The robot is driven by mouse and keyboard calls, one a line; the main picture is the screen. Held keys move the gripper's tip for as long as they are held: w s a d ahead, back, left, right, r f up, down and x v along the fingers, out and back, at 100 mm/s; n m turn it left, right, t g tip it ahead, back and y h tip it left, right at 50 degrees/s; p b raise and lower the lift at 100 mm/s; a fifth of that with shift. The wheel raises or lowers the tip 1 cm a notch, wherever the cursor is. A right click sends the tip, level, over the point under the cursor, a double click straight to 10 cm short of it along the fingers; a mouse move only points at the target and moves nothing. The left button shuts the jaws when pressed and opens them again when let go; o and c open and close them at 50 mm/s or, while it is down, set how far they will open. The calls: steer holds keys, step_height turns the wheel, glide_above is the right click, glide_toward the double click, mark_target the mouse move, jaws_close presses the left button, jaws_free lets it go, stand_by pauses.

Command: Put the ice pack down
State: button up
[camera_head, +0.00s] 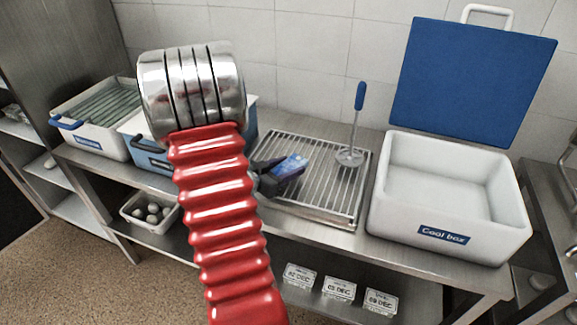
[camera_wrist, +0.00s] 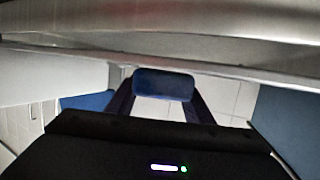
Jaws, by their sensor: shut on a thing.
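A blue ice pack (camera_head: 293,164) is held in my dark gripper (camera_head: 280,173), in front of the left part of the wire rack (camera_head: 318,205) in the head view. In the wrist view the ice pack (camera_wrist: 164,84) spans the space between the two fingers, and the gripper is shut on it. I cannot tell how high it is above the rack. My red arm hides part of the bench left of the rack.
An open white cool box (camera_head: 395,205) with a raised blue lid (camera_head: 470,80) stands right of the rack. A long-handled tool (camera_head: 357,125) stands on the rack. A white bin (camera_head: 105,135) and a blue-and-white box (camera_head: 150,155) are at left. Labelled tubs (camera_head: 339,290) sit below.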

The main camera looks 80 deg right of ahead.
steer(key=o, duration=1.1)
steer(key=shift+o, duration=0.2)
steer(key=shift+w+a+r, duration=0.25)
steer(key=shift+w+a, duration=0.1)
steer(key=shift+a, duration=0.15)
steer(key=v, duration=1)
steer(key=shift+a, duration=0.4)
steer(key=shift+w, duration=0.1)
